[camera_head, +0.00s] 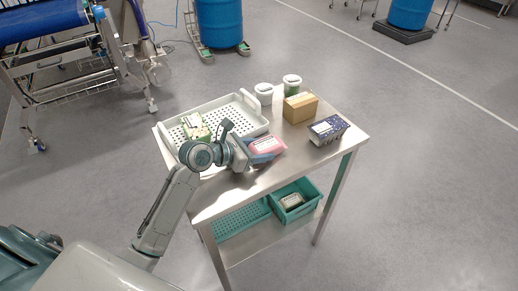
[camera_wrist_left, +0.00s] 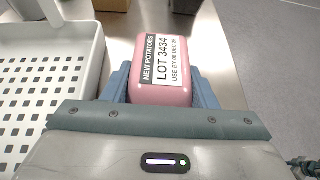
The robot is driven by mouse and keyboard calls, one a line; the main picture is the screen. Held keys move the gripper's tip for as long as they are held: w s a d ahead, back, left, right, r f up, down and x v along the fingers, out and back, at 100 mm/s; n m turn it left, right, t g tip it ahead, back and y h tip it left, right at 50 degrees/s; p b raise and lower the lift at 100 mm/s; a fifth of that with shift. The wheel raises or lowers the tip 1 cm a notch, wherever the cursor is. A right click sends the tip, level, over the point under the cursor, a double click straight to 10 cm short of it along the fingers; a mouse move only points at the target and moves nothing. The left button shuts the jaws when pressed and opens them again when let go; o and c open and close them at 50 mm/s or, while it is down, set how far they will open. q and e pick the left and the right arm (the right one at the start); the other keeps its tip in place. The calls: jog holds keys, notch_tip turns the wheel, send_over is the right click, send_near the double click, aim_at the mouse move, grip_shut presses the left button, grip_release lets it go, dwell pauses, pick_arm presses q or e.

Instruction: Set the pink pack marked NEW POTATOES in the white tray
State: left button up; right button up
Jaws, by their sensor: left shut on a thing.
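The pink pack (camera_head: 267,147) has a white label reading NEW POTATOES. It lies over the steel table, just right of the white tray (camera_head: 249,103). My left gripper (camera_head: 260,153) is shut on the pink pack. In the left wrist view the pink pack (camera_wrist_left: 163,95) sits between the blue fingers, label facing the camera, with the white tray (camera_wrist_left: 88,75) to its left. I cannot tell whether the pack touches the table. The tray has a perforated floor and holds a green and white pack (camera_head: 195,127) at its left end. My right gripper is not in view.
On the steel table (camera_head: 300,155) stand a cardboard box (camera_head: 300,107), a dark blue labelled pack (camera_head: 328,130), a white tub (camera_head: 264,93) and a green tub (camera_head: 292,86) with a white lid. A teal crate (camera_head: 308,211) is on the lower shelf. The tray's right part is clear.

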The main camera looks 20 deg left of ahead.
pick_arm(q)
jog(key=o, duration=1.4)
jog(key=shift+c, duration=0.2)
